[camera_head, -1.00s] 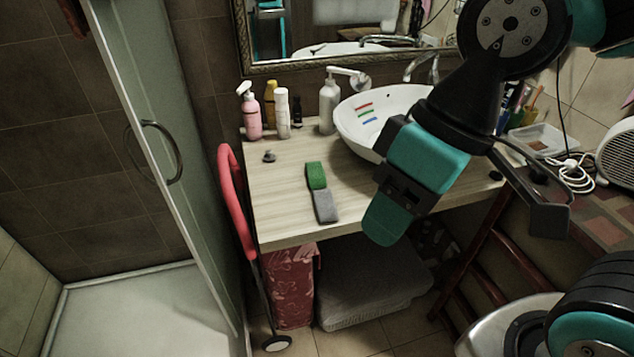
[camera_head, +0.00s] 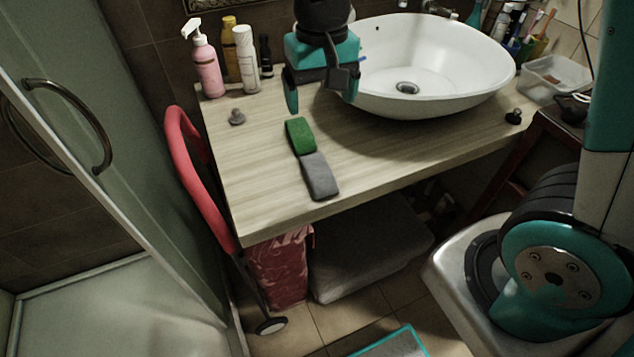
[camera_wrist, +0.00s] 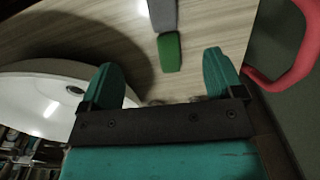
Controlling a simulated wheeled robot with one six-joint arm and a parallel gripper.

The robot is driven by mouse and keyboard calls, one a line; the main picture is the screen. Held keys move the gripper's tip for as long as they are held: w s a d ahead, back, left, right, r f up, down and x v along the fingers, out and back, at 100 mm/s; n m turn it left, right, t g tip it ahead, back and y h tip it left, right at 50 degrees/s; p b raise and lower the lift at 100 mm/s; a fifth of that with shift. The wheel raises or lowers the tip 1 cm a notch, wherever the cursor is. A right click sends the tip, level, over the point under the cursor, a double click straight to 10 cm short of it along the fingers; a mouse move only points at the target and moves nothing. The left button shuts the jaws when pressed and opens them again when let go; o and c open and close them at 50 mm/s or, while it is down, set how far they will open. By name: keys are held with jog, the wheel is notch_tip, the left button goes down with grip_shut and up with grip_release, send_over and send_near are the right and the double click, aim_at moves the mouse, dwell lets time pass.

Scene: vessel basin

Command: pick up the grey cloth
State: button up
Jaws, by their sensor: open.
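The grey cloth (camera_head: 319,176) lies flat on the wooden counter near its front edge. Its far end meets a green cloth or sponge (camera_head: 300,136). In the wrist view the grey cloth (camera_wrist: 163,14) is at the top edge, partly cut off, with the green piece (camera_wrist: 169,52) below it. My gripper (camera_head: 318,105) is above the counter, behind the green piece and beside the basin. In the wrist view its two fingers (camera_wrist: 165,80) are spread wide with nothing between them. The grey cloth is beyond the fingertips, not touched.
The white basin (camera_head: 430,95) stands to the right of my gripper. Bottles, including a pink pump bottle (camera_head: 207,68), stand at the back left. A small dark stopper (camera_head: 237,117) lies left of the green piece. A red curved handle (camera_head: 196,175) rises by the left edge.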

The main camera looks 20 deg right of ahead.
send_near(318, 165)
jog(key=f, duration=0.5)
jog(key=shift+s+d+p, duration=0.1)
jog(key=shift+s+p, duration=0.1)
jog(key=shift+p, duration=0.1)
jog(key=shift+w+f+p, duration=0.2)
jog(key=shift+f+p, duration=0.25)
jog(key=shift+f, duration=2.35)
jog(key=shift+c, duration=0.4)
jog(key=c, duration=0.9)
